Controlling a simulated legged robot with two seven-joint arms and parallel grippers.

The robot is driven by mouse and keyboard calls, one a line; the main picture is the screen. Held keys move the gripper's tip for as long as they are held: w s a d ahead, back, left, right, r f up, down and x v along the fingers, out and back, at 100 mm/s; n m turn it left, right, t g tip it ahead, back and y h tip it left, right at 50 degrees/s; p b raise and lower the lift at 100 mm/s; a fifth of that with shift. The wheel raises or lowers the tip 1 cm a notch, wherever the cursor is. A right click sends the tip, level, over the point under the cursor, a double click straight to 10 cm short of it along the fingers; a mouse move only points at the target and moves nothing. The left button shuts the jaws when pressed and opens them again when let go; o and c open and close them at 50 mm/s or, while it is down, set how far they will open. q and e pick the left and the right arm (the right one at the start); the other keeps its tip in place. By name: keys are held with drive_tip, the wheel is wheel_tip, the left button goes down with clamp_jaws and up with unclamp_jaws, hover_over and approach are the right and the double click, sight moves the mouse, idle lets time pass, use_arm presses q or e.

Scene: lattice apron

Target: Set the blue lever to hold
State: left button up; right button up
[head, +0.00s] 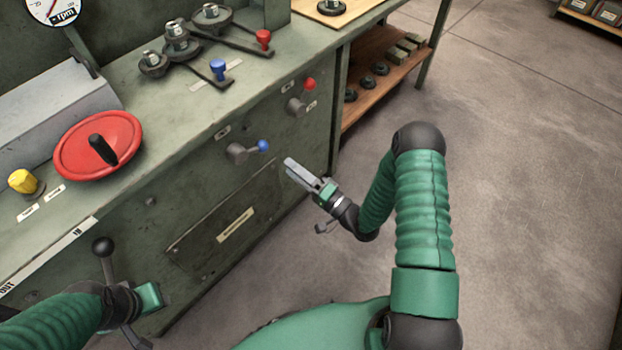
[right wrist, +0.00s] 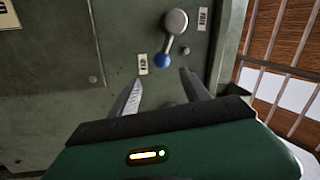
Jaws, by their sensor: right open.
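A blue-knobbed lever (head: 262,146) sits on a grey hub on the front panel of the green machine, its knob pointing right in the head view. In the right wrist view the lever's blue ball (right wrist: 163,60) hangs below its round grey hub. Another blue-knobbed lever (head: 218,70) stands on the machine's top. My right gripper (head: 292,166) is open and empty, just right of and below the front lever; in the right wrist view its fingertips (right wrist: 161,77) stand apart below the ball. My left gripper (head: 140,315) is low at the left; its fingers are unclear.
A red-knobbed lever (head: 309,84) is above right on the same panel. Small label plates (right wrist: 143,64) flank the lever, too small to read. A red handwheel (head: 72,150) and yellow knob (head: 22,181) sit on the top. Open floor (head: 520,180) lies right.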

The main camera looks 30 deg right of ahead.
drive_tip(key=v, duration=0.7)
drive_tip(key=shift+p, duration=0.4)
drive_tip(key=w+f+n+g+h, duration=0.1)
drive_tip(key=w+n+g+h, duration=0.1)
drive_tip(key=w+n+g, duration=0.3)
drive_tip(key=s+a+r+n+g+h+p, duration=0.1)
drive_tip(key=s+a+r+n+g+h, duration=0.2)
drive_tip(key=s+r+g, duration=0.45)
drive_tip(key=s+a+r+n+g+h+p, duration=0.2)
drive_tip(key=s+a+r+n+g+h, duration=0.15)
drive_tip(key=s, duration=0.65)
drive_tip(key=w+p+v, duration=0.2)
drive_tip(key=p+v, duration=0.9)
drive_tip(key=w+d+r+p+v, duration=0.1)
drive_tip(key=w+p+v, duration=0.2)
drive_tip(key=p+v, duration=0.8)
drive_tip(key=shift+d+r+m+y+p, duration=0.35)
drive_tip(key=shift+d+r+p, duration=0.15)
drive_tip(key=shift+p, duration=0.3)
